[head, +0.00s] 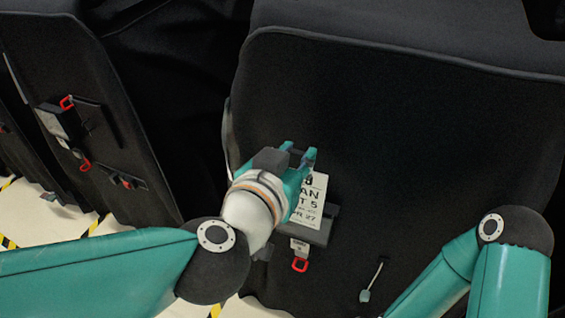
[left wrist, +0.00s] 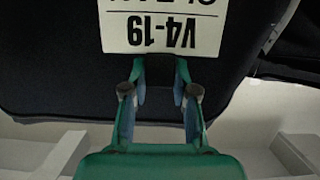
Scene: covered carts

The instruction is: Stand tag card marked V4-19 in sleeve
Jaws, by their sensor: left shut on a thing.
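The white tag card (head: 307,206) hangs upright below my left gripper in the head view, its print partly covered by the fingers. In the left wrist view the card (left wrist: 163,36) shows V4-19 upside down. My left gripper (head: 300,156) is shut on the card's top end; its fingers also show in the left wrist view (left wrist: 160,100). A dark grey sleeve (head: 322,232) on the black cover is behind the card's lower part. I cannot tell whether the card's lower edge is inside it. My right gripper is out of view.
A small white tag with a red loop (head: 300,264) hangs below the sleeve. A grey tag on a cord (head: 366,295) hangs to its right. Another black-covered cart (head: 85,60) stands at left, with red clips and a grey box (head: 58,120). My right forearm is at lower right.

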